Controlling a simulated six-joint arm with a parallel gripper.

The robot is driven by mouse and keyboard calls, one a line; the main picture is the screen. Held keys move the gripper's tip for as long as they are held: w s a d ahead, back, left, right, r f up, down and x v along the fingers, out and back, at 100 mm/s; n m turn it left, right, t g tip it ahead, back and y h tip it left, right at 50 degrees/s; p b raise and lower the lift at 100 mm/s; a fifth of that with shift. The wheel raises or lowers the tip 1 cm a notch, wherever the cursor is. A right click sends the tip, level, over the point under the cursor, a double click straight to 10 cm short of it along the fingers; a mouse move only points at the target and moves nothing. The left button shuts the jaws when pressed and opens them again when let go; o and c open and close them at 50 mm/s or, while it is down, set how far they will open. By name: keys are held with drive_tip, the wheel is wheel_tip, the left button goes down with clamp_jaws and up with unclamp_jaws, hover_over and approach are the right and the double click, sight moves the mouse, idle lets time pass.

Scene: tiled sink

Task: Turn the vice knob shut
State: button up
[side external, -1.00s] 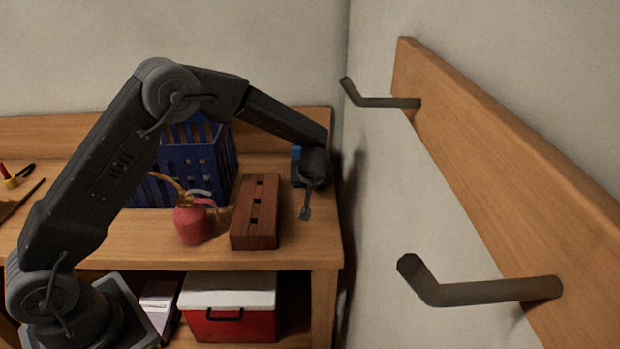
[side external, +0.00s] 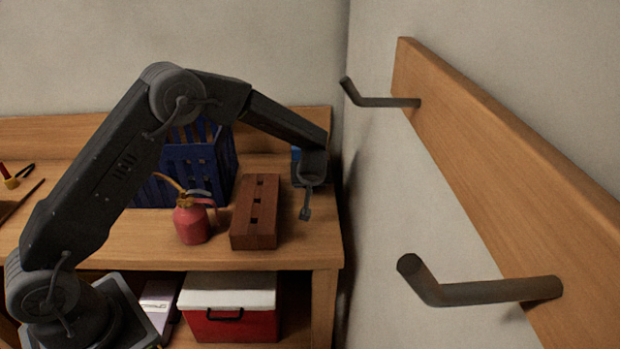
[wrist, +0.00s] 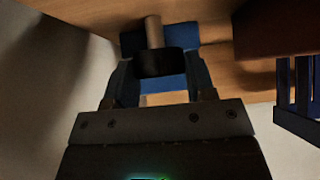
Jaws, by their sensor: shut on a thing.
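The vice is blue. In the side external view only a small part of it (side external: 296,153) shows, beside my wrist at the bench's right end. In the wrist view its blue body (wrist: 183,34) lies behind a metal rod (wrist: 153,32) that runs to a dark knob (wrist: 158,64). My gripper (wrist: 158,76) has one finger on each side of the knob and is shut on it. In the side external view my gripper (side external: 310,172) points down at the vice, and its fingertips and the knob are hidden there.
A reddish-brown block with holes (side external: 256,212) stands left of the vice. A red oil can (side external: 192,224) and a blue crate (side external: 190,170) are farther left. The wall (side external: 375,220) is close on the right. A red cooler (side external: 230,318) sits on the lower shelf.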

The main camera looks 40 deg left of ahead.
drive_tip(key=shift+m+t+h, duration=0.8)
drive_tip(key=shift+m+h, duration=0.2)
drive_tip(key=shift+m, duration=0.5)
drive_tip(key=o, duration=0.9)
drive_tip(key=shift+s, duration=0.1)
drive_tip(key=v, duration=1.3)
drive_tip(key=shift+s+d+r, duration=0.2)
drive_tip(key=shift+r, duration=0.1)
drive_tip(key=shift+w, duration=0.1)
